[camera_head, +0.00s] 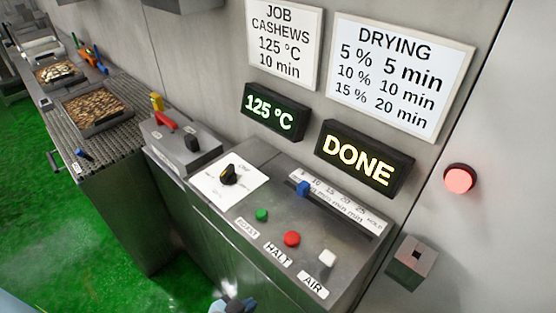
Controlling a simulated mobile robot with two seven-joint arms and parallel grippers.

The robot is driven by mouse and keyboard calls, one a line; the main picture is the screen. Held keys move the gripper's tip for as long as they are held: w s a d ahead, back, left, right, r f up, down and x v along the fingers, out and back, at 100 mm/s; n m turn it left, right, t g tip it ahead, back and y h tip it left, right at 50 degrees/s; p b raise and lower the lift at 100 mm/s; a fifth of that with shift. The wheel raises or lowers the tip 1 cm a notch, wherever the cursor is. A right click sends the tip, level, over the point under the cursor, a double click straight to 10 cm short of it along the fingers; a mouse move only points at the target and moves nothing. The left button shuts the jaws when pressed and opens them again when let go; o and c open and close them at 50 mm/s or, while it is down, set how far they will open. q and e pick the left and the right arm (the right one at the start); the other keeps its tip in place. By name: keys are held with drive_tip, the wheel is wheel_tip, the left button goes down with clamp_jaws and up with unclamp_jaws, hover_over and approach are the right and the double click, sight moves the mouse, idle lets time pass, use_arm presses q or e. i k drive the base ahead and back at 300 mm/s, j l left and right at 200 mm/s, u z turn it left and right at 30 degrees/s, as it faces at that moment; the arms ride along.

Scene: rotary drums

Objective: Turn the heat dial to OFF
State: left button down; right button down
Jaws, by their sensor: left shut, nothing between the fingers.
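The heat dial appears to be the black knob (229,175) on a white plate (212,187) of the grey control panel. Its plate markings are too small to read, and I cannot tell its setting. My left gripper (232,304) shows at the bottom edge, in front of the panel and below the dial. It is shut and empty, apart from the dial. A green display (270,108) reads 125 °C. My right gripper is not in view.
Green ROAST (261,215), red HALT (291,239) and white AIR (327,257) buttons line the panel front. A blue slider (303,189) sits behind. A red lever (165,121) and another black knob (192,142) stand left. A display (356,158) reads DONE.

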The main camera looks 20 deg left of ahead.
sight(228, 176)
drive_tip(key=k+j, duration=0.15)
drive_tip(key=j, duration=0.15)
drive_tip(key=k+j, duration=0.3)
drive_tip(key=j, duration=0.45)
drive_tip(key=k+j+z, duration=0.1)
drive_tip(key=j, duration=0.5)
drive_tip(key=i+j, duration=0.1)
drive_tip(key=j, duration=0.4)
drive_tip(key=i+j, duration=0.1)
drive_tip(key=j, duration=0.4)
drive_tip(key=i+j, duration=0.1)
drive_tip(key=j, duration=0.4)
drive_tip(key=i+j, duration=0.15)
drive_tip(key=j, duration=0.35)
drive_tip(key=i+j+z, duration=0.1)
drive_tip(key=j, duration=0.4)
